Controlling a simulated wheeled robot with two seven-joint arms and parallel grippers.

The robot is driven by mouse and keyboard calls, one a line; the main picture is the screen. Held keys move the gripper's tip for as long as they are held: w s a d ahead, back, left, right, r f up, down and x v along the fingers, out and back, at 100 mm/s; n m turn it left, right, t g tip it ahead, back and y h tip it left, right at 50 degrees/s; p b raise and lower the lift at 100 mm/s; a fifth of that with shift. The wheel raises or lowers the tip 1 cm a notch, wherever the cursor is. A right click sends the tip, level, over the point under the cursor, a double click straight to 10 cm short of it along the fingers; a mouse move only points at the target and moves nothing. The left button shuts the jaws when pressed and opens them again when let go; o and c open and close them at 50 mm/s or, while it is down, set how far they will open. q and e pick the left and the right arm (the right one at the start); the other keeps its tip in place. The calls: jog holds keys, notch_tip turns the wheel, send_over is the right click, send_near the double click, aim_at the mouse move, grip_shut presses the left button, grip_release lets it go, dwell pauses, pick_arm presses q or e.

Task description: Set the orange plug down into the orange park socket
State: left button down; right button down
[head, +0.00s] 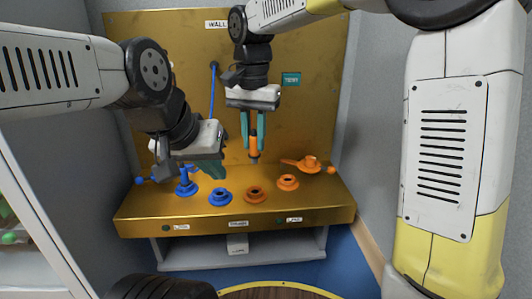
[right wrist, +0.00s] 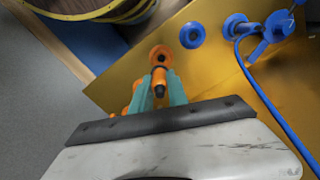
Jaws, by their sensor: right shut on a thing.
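My right gripper (head: 253,135) is shut on the orange plug (head: 254,148), which hangs upright above the bench, apart from the sockets. In the right wrist view the plug (right wrist: 160,82) sits between the teal fingertips (right wrist: 160,90). An orange ring socket (head: 256,194) is below the plug at the front; in the right wrist view it (right wrist: 160,54) shows just past the plug. Another orange socket (head: 287,182) is to its right. I cannot tell which one is the park socket. My left gripper (head: 208,170) is beside the blue plug (head: 186,184); its fingers overlap, so its opening is unclear.
The gold bench (head: 325,205) has a blue socket (head: 219,196) left of the orange ones. An orange fitting with a handle (head: 311,163) stands at the back right. A blue cable (head: 212,92) runs down the gold wall panel (head: 320,60). The bench's front strip is clear.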

jog(key=shift+w+a, duration=0.1)
jog(key=shift+w, duration=0.15)
jog(key=shift+f, duration=3.85)
jog(key=shift+f, duration=1.4)
jog(key=c, duration=1.2)
grip_release()
